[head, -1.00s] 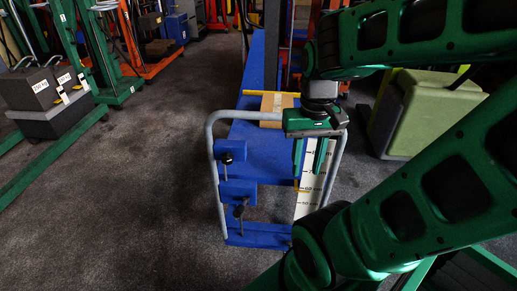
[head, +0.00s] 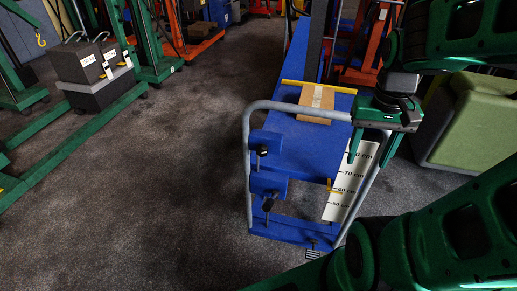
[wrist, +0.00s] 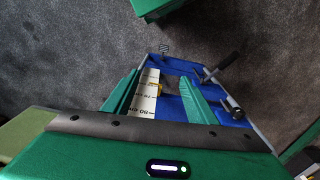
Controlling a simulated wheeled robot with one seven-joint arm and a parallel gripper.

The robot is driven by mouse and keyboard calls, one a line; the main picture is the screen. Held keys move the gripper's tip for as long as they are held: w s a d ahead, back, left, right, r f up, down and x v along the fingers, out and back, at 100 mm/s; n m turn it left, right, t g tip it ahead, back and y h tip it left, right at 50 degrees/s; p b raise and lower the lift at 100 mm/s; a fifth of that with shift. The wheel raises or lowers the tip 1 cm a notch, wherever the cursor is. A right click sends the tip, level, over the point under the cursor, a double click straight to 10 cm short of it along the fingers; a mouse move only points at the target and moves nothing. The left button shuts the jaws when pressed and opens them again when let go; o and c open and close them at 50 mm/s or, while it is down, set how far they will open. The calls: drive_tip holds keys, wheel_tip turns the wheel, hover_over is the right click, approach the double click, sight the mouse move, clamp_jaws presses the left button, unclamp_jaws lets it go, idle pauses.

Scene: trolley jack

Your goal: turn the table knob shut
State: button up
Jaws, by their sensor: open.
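The blue trolley jack (head: 290,232) stands in the middle of the head view. Two black knobs on short stems, an upper one (head: 262,150) and a lower one (head: 268,205), sit at blue blocks on its left side. I cannot tell which is the table knob. Dark knob handles also show at the right of the wrist view (wrist: 228,61). My gripper (head: 368,160) is open and empty, fingers pointing down, above the white height scale (head: 349,193) on the jack's right side. It is well apart from both knobs. In the wrist view the scale (wrist: 146,96) lies between the fingers (wrist: 160,82).
A grey tubular handle (head: 247,170) frames the jack. A cardboard box (head: 315,103) lies on its blue table. A small pedal (head: 312,253) is at the front. Green machine legs (head: 90,135) and dark boxes stand left, a green cabinet (head: 475,125) right.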

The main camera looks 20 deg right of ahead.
drive_tip(key=w, duration=0.5)
drive_tip(key=t+h, duration=0.2)
drive_tip(key=t, duration=0.1)
approach(261, 148)
drive_tip(key=shift+m, duration=0.3)
drive_tip(key=x, duration=1)
